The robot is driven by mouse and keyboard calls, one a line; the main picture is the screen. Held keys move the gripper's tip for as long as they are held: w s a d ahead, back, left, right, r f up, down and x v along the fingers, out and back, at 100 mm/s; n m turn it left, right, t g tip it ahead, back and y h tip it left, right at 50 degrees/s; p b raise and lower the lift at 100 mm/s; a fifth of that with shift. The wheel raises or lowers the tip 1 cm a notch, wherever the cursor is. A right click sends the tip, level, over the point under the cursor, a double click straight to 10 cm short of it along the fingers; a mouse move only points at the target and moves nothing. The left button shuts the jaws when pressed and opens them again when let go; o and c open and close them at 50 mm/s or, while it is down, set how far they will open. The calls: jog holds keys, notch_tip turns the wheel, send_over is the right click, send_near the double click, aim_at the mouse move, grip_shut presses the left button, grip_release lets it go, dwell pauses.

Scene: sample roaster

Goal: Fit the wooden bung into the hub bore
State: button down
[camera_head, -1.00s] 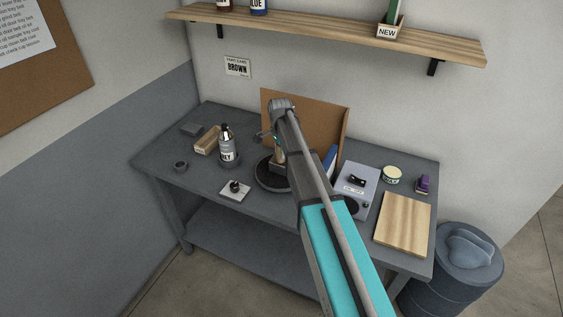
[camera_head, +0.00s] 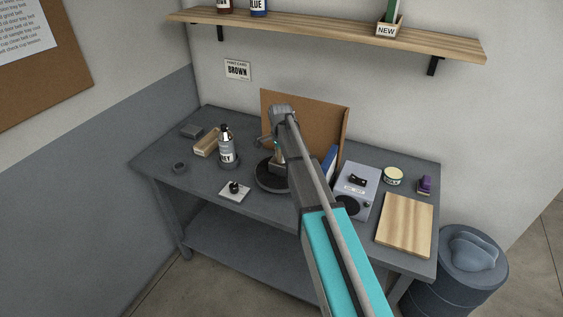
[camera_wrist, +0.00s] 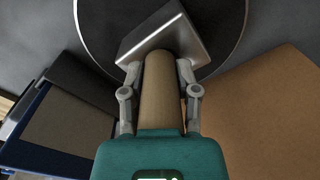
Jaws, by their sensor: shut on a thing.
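The wooden bung (camera_wrist: 160,92) is a tan cylinder lying between the fingers of my gripper (camera_wrist: 160,72) in the wrist view. My gripper is shut on it, one finger on each side. The bung's far end meets or overlaps a grey metal block (camera_wrist: 150,33), which stands on a round dark disc (camera_wrist: 95,38). The hub bore is hidden, so I cannot tell whether the bung's end is inside it. In the head view my arm covers most of this spot, and part of the dark disc (camera_head: 267,183) shows on the bench.
A brown upright board (camera_head: 305,118) stands behind the disc. A bottle (camera_head: 227,147), a wooden box (camera_head: 206,143) and a white plate with a black knob (camera_head: 235,190) are left. A grey device (camera_head: 360,180), a tin (camera_head: 393,176) and a wooden board (camera_head: 405,224) are right.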

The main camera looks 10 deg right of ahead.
jog(key=shift+s+f, duration=0.35)
jog(key=shift+s, duration=0.3)
jog(key=shift+c, duration=1.8)
grip_release()
jog(key=shift+s, duration=0.2)
jog(key=shift+w+r, duration=0.15)
jog(key=shift+w, duration=0.05)
jog(key=w+r+p, duration=0.1)
jog(key=p, duration=0.1)
jog(key=shift+w+r+p, duration=0.2)
jog(key=shift+p, duration=0.1)
notch_tip(320, 180, up, 10)
jog(key=p, duration=0.9)
jog(key=shift+f+p, duration=0.2)
jog(key=shift+p, duration=0.1)
